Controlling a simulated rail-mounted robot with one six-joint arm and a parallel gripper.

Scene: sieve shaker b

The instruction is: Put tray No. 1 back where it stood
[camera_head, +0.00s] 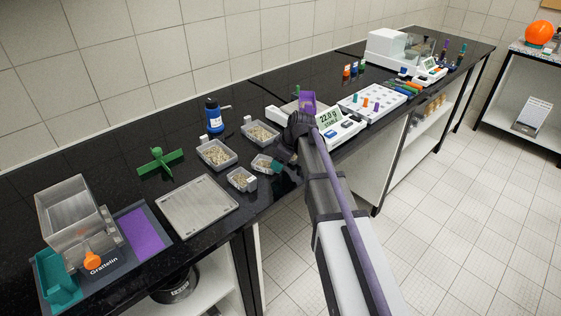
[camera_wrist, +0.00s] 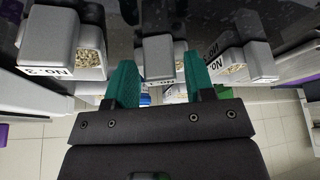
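My gripper (camera_wrist: 161,85) has teal fingers and reaches down over the small trays on the black counter. In the wrist view its fingers stand apart on either side of the grey tab (camera_wrist: 160,55) of a small tray, with gaps showing beside the tab. That tray (camera_head: 263,163), holding pale grains, lies by the fingertips in the head view; its number is hidden. A tray labelled No. 3 (camera_wrist: 52,45) is at the left of the wrist view. Another labelled tray (camera_wrist: 240,62) is at the right; its digit is unclear. I cannot tell which is tray No. 1.
Other grain trays (camera_head: 217,155) (camera_head: 242,180) stand close by. A balance (camera_head: 338,125) reads 22.0 g.

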